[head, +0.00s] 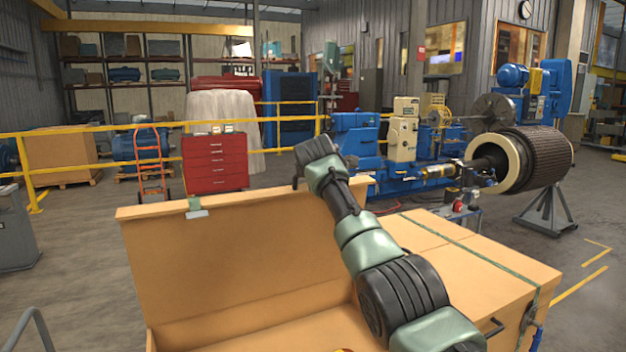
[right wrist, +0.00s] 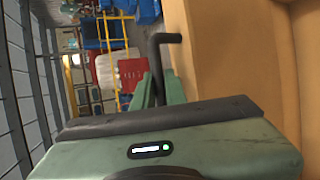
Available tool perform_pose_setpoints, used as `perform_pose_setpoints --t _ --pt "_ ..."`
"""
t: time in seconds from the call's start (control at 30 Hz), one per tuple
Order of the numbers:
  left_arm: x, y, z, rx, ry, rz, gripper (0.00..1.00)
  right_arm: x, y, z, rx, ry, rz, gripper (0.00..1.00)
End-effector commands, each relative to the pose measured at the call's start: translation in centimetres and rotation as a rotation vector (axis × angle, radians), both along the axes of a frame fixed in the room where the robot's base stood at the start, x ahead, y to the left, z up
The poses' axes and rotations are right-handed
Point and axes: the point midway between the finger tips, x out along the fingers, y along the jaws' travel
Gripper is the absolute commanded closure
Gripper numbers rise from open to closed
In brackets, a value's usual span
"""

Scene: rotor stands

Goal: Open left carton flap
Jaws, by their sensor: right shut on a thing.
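The tan carton (head: 533,300) stands in front of me. Its left flap (head: 235,255) is raised and tilted up, with the carton's inside showing below it. A short green strap with a metal end (head: 196,209) hangs over the flap's top edge. The right flap (head: 470,268) lies flat. My right arm reaches over the carton to the raised flap; its gripper (head: 299,168) is by the flap's upper edge, mostly hidden by the wrist. In the right wrist view the fingers (right wrist: 158,92) are shut on a black handle (right wrist: 160,52) beside the tan flap. My left gripper is out of view.
A green strap (head: 455,240) crosses the right flap, with a black handle (head: 494,328) at the front. Behind stand a red tool cabinet (head: 215,163), a yellow railing (head: 80,130) and a blue machine (head: 385,150) with a rotor (head: 535,157).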

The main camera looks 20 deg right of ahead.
Motion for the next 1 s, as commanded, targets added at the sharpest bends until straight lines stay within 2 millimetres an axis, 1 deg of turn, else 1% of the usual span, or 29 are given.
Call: perform_pose_setpoints --t 0.03,0.3,0.53,0.57,0.6,0.63,0.87,1.0 --pt "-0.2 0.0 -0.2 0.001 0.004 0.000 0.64 -0.1 0.0 -0.5 -0.003 0.019 -0.001 1.00" --pt "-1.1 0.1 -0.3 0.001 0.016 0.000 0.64 -0.2 0.0 -0.6 -0.004 0.037 -0.001 1.00" --pt "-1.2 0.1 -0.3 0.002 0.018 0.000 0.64 -0.2 0.1 -0.7 -0.003 0.037 0.000 1.00" --pt "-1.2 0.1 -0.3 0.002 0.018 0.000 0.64 -0.2 0.1 -0.7 -0.003 0.037 0.000 0.82" --pt "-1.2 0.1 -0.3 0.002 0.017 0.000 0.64 -0.2 0.1 -0.7 -0.002 0.037 0.001 0.71" --pt "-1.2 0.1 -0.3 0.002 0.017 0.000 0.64 -0.2 0.1 -0.7 -0.003 0.037 0.000 0.66" --pt "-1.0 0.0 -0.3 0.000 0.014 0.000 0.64 -0.2 0.1 -0.7 0.000 0.036 0.000 0.66" --pt "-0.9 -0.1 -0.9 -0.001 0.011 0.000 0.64 -0.5 0.2 -0.6 0.000 0.033 0.000 0.66"
